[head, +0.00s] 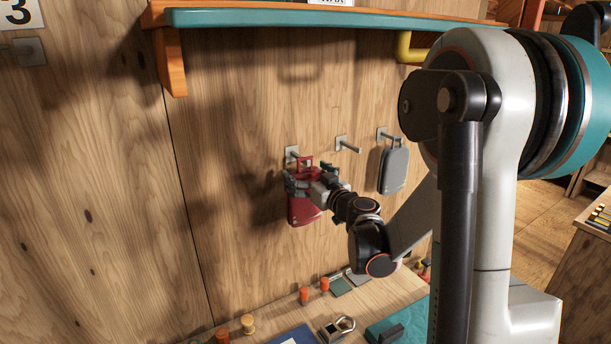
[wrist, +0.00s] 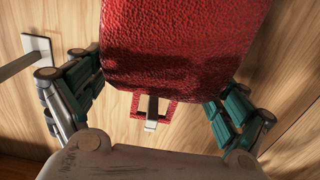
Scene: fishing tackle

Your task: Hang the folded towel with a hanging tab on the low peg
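The red folded towel (head: 303,210) hangs against the wooden wall below the leftmost of the three visible pegs. In the wrist view the towel (wrist: 180,45) fills the upper middle. Its red square tab (wrist: 173,108) shows below it, with a grey peg (wrist: 151,112) passing through the loop and its end in front of the tab. My gripper (head: 308,183) is at the upper part of the towel. Its fingers (wrist: 155,100) are spread to either side of the tab and look open. The towel hides part of the right finger, so contact there is unclear.
A bare peg (head: 350,146) is right of the red towel. A grey folded towel (head: 393,170) hangs from the rightmost peg. A teal-edged shelf (head: 270,17) runs above. Below, a bench (head: 385,295) carries a padlock (head: 337,328), orange-red cylinders (head: 304,295) and a teal mat (head: 405,322).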

